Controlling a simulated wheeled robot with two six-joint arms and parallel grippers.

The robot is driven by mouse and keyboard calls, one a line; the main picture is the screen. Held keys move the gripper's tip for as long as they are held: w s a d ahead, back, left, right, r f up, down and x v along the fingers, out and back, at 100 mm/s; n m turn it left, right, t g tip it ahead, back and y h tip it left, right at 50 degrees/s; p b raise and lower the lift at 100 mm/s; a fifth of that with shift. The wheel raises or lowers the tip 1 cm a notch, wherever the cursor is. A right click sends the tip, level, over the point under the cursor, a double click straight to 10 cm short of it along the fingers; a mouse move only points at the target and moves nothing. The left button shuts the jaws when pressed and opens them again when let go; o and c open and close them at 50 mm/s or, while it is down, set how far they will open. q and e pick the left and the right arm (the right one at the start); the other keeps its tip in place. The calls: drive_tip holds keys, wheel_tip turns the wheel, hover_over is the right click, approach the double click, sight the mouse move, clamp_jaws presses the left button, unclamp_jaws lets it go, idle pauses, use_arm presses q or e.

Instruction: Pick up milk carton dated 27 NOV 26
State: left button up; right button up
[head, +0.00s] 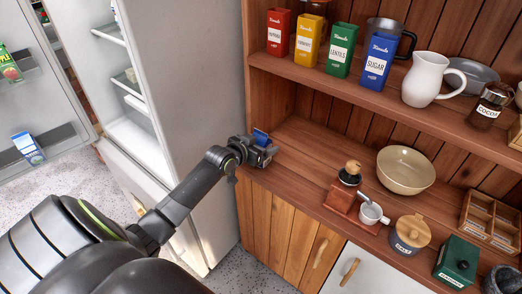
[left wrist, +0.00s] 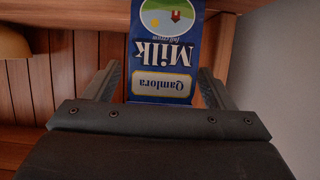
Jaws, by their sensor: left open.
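A blue milk carton (head: 261,136) stands at the left end of the wooden counter, partly hidden by my left gripper (head: 262,151). In the left wrist view the milk carton (left wrist: 163,62) appears upside down, with "Milk" and "Qamlora" on its front; no date can be read. My left gripper is open, with one finger on each side of the carton in that view. I cannot tell whether the fingers touch it. Another blue and white carton (head: 28,149) sits in the open fridge door, its date unreadable. My right gripper is not in view.
The fridge (head: 205,60) stands left of the cabinet, close to my left arm. Tall tins (head: 341,50) and a white jug (head: 430,80) stand on the shelf above. A coffee grinder (head: 348,185), white cup (head: 373,214) and bowl (head: 405,170) are to the right.

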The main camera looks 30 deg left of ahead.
use_arm(q)
drive_tip(key=shift+w, duration=0.1)
drive_tip(key=c, duration=1.3)
